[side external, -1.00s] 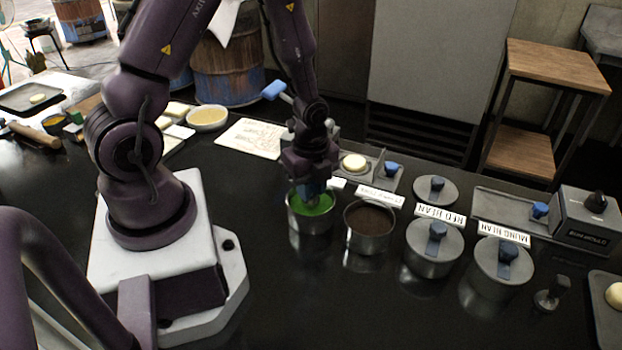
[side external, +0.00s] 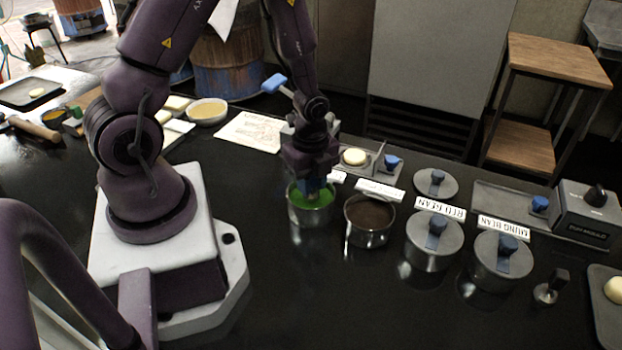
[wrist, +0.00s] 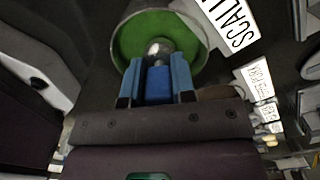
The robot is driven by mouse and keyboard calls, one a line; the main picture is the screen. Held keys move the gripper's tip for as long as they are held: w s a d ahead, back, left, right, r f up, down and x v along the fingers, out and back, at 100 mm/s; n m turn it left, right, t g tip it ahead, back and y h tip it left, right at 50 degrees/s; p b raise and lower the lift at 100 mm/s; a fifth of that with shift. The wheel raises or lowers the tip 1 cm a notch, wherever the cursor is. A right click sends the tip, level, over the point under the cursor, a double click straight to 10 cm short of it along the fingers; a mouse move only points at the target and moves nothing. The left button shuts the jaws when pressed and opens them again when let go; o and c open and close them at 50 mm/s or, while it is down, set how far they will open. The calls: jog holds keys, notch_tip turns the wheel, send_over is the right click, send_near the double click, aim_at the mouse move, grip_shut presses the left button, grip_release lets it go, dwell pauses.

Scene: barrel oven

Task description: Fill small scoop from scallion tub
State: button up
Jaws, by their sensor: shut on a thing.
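The scallion tub (side external: 310,217) is a round metal tub with green contents, standing on the black counter in front of my base. In the wrist view the tub (wrist: 128,14) has a pale rim, green filling and a "SCALL…" label (wrist: 228,20) beside it. My gripper (side external: 314,184) points down over the tub. It is shut on the blue handle of the small scoop (wrist: 158,84), between two blue fingers. The scoop's shiny metal end (wrist: 158,50) is over or in the green. I cannot tell how deep it is or whether it holds any scallion.
A tub of dark filling (side external: 370,216) stands just right of the scallion tub. Two lidded tubs, red bean (side external: 428,252) and mung bean (side external: 497,268), stand farther right.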

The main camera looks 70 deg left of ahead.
jog(key=shift+f, duration=0.4)
dwell(1.1)
jog(key=shift+r, duration=3.55)
